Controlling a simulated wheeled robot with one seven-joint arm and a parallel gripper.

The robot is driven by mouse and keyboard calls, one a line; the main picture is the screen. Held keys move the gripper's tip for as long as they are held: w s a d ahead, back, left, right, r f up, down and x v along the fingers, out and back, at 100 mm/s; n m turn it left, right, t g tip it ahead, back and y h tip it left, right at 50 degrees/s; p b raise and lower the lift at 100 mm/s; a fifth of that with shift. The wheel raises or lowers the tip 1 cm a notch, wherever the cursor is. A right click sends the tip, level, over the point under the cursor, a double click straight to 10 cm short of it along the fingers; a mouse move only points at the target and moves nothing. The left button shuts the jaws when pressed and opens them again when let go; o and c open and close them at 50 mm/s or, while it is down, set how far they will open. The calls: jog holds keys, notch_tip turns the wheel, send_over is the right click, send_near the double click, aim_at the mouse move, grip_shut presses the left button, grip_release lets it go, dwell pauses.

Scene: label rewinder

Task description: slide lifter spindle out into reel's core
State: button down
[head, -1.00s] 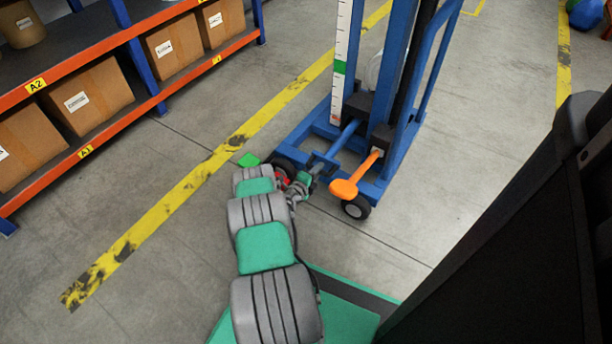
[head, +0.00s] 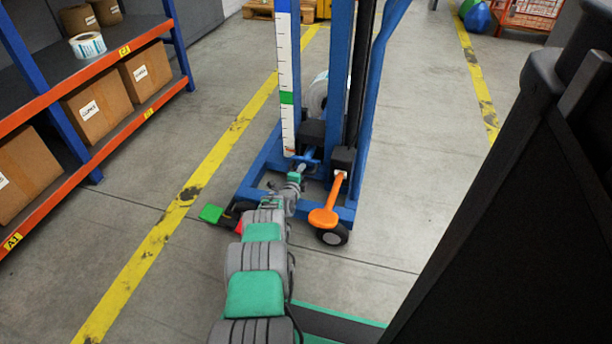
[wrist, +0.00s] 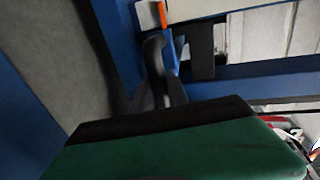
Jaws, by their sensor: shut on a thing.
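The blue lifter (head: 345,110) stands in front of me in the head view, with a tall mast and a white scale with a green band. A blue push handle (head: 307,159) sticks out towards me, just short of a dark block (head: 313,132) low on the mast. My gripper (head: 301,166) is at this handle and shut on it; the fingers are small there. In the wrist view my gripper (wrist: 157,80) shows dark against the blue frame, its grip partly hidden. A pale reel (head: 318,92) shows behind the mast, mostly hidden. The spindle tip and the reel's core are hidden.
An orange lever (head: 325,212) juts towards me right of my gripper, above a black wheel (head: 332,235). A shelf rack (head: 90,150) with cartons stands at the left. Yellow floor lines run on both sides. A dark panel (head: 540,200) fills the right foreground.

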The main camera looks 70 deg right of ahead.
jog(key=shift+w+d+r, duration=0.15)
jog(key=shift+r, duration=0.05)
jog(key=c, duration=1.3)
grip_release()
jog(key=shift+s+f, duration=0.1)
jog(key=shift+s, duration=0.1)
jog(key=p+v, duration=0.5)
jog(key=v, duration=0.3)
jog(key=shift+p, duration=0.4)
